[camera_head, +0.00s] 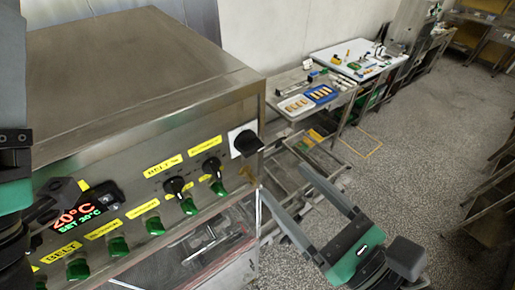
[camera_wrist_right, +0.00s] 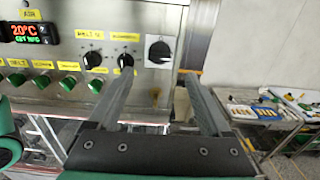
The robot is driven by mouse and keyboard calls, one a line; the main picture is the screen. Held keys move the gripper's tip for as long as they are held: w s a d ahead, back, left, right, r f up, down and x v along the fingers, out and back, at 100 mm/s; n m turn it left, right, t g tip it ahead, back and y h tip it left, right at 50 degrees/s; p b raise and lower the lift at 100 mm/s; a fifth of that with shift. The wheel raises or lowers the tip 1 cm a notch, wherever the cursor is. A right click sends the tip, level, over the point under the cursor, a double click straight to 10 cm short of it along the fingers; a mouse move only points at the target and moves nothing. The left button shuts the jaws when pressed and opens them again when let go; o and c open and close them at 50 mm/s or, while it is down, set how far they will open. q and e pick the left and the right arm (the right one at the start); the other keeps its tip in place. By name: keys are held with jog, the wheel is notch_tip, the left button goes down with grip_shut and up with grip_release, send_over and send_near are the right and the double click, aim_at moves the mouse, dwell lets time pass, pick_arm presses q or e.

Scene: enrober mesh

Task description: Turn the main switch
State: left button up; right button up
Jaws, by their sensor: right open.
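The main switch looks to be the large black rotary knob (camera_head: 247,143) on a white square plate, at the right end of the steel machine's front panel. It also shows in the right wrist view (camera_wrist_right: 159,51), above the gap between my fingers. My right gripper (camera_head: 282,178) is open and empty, apart from the panel, below and to the right of the knob in the head view. In the right wrist view, its two fingers (camera_wrist_right: 158,76) point toward the panel.
Two smaller black knobs (camera_head: 212,168) and several green buttons (camera_head: 155,226) sit left of the main switch, with yellow labels. A red display (camera_head: 75,213) is further left. A side table with trays (camera_head: 296,105) stands behind on the right. The floor (camera_head: 420,150) at right is open.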

aim_at(256, 151)
jog(key=p+x, duration=0.1)
jog(key=x, duration=0.8)
grip_shut()
